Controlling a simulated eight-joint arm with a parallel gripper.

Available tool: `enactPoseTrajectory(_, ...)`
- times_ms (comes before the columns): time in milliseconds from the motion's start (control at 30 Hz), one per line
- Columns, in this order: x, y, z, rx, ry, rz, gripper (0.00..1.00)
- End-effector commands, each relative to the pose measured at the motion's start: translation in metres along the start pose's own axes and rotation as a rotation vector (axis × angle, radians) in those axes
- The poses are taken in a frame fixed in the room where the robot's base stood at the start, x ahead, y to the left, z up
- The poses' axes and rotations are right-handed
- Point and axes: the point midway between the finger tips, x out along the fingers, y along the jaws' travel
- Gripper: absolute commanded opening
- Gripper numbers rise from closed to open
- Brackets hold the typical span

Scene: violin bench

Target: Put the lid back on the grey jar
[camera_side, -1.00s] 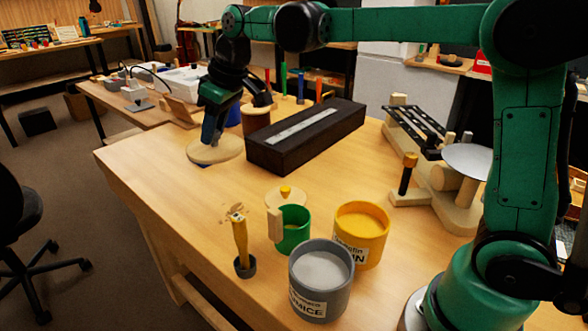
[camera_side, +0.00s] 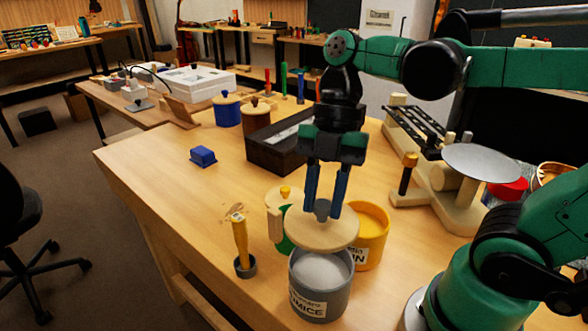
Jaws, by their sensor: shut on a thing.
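The grey jar (camera_side: 321,295) stands at the front of the bench, open at the top, with pale powder inside and a label on its side. My gripper (camera_side: 325,207) points down and is shut on the grey knob of a round wooden lid (camera_side: 322,231). The lid is held above the jar, towards its back rim, and looks roughly level. It hides part of the green and yellow jars behind. I cannot tell the exact gap between lid and jar.
A dark box (camera_side: 270,150) and a blue block (camera_side: 203,156) lie farther back.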

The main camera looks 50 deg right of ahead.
Motion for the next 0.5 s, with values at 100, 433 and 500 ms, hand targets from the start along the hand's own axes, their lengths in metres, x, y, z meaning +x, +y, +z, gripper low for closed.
enactPoseTrajectory(100, 0.005, -0.005, -0.001, -0.043, 0.0, -0.018, 0.0)
enactPoseTrajectory(433, 0.032, -0.005, 0.011, -0.045, -0.001, -0.017, 0.0)
enactPoseTrajectory(500, 0.039, -0.005, 0.013, -0.045, -0.001, -0.017, 0.0)
